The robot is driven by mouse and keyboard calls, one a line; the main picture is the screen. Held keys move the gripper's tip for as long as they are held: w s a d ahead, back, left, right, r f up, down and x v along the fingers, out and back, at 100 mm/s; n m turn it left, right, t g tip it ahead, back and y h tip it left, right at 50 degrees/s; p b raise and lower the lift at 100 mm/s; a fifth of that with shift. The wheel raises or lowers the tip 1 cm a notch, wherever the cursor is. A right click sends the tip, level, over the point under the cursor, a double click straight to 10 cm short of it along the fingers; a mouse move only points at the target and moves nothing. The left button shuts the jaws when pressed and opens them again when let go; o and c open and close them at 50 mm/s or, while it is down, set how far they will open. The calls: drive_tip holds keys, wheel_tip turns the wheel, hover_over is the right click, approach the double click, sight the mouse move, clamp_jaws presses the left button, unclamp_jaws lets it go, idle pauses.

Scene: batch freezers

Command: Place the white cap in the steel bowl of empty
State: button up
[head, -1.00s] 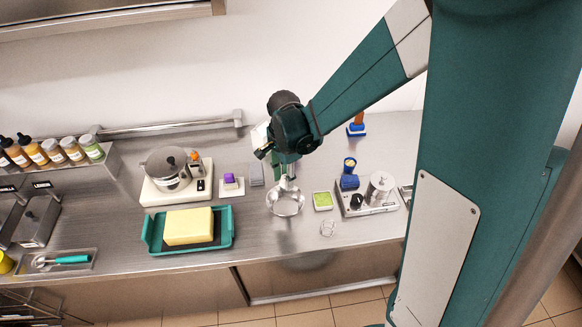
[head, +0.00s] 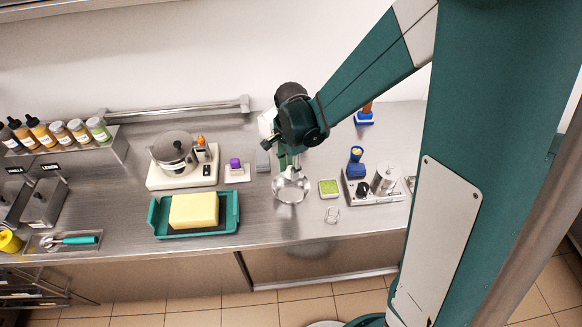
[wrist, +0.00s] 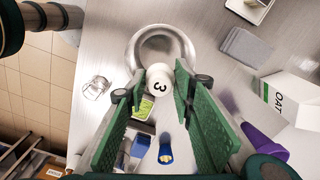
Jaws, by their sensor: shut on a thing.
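The steel bowl (head: 291,194) stands on the counter under my gripper; in the wrist view its round rim (wrist: 136,42) shows just beyond the fingertips. My gripper (wrist: 160,84) is shut on the white cap (wrist: 160,76), a round white piece marked "3". The cap overlaps the bowl's near rim in the wrist view and appears above it; the exact height gap is hard to tell. In the head view my gripper (head: 287,163) hangs over the bowl's back edge, and the cap cannot be made out there.
A green-filled square dish (head: 328,188) and a clear glass (head: 333,214) stand right of the bowl. A grey block (head: 263,161) and a purple-topped item (head: 235,164) stand left. Further left is a teal tray (head: 229,227) with a yellow block. An oat carton (wrist: 291,100) is close by.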

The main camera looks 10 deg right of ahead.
drive_tip(key=b, duration=0.4)
hover_over(291, 194)
drive_tip(key=shift+s+f, duration=0.1)
drive_tip(key=shift+f, duration=4.45)
drive_tip(key=o, duration=0.9)
drive_tip(key=shift+r+p, duration=1.55)
drive_tip(key=shift+r, duration=1.95)
drive_tip(key=shift+d+r, duration=0.1)
